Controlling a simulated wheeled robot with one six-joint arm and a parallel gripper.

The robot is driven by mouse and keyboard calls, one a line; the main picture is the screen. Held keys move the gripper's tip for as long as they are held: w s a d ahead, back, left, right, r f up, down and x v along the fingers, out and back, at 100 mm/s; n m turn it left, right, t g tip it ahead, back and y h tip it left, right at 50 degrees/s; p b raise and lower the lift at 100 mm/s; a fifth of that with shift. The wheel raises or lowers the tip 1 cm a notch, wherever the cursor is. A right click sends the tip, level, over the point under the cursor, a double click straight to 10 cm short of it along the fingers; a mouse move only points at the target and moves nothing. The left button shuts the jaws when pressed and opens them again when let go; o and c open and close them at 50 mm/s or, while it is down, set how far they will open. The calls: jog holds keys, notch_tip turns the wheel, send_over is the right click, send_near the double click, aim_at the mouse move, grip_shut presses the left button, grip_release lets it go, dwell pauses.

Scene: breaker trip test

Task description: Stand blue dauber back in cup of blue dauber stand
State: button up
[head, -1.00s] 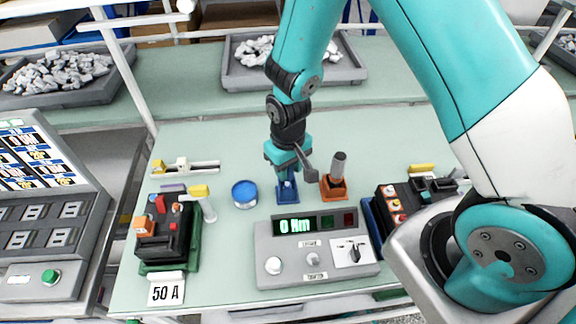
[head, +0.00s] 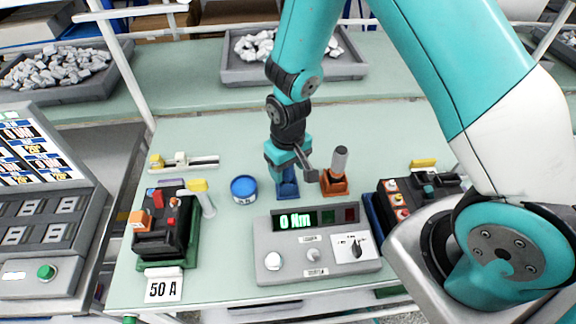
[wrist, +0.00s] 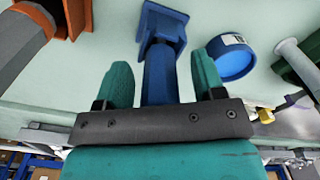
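The blue dauber (wrist: 159,78) is a blue cylinder, and it stands in or at the cup of the blue dauber stand (wrist: 165,24). Exactly how deep its lower end sits is hard to tell. The stand also shows in the head view (head: 287,191), behind the grey tester. My gripper (wrist: 162,72) is open, with one teal finger on each side of the dauber and a visible gap on both sides. In the head view my gripper (head: 284,162) is just above the stand and partly hides the dauber.
An orange stand (head: 334,184) with a grey-handled dauber (head: 339,160) is close on the right. A blue round tin (head: 243,189) is close on the left. The grey tester (head: 318,258) reading 0 Nm is in front. The bench behind is clear.

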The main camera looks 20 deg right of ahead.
jog(key=shift+r, duration=0.1)
notch_tip(320, 180, up, 17)
jog(key=b, duration=0.2)
dwell(0.4)
jog(key=shift+s+r, duration=0.1)
jog(key=shift+r, duration=0.05)
jog(key=s+a+r+n+y, duration=0.2)
jog(key=s+r, duration=0.2)
jog(key=s, duration=0.5)
jog(key=s+a+r+n+y, duration=0.2)
jog(key=s+r, duration=0.2)
jog(key=s, duration=0.5)
jog(key=shift+a+n, duration=0.35)
jog(key=shift+n, duration=0.05)
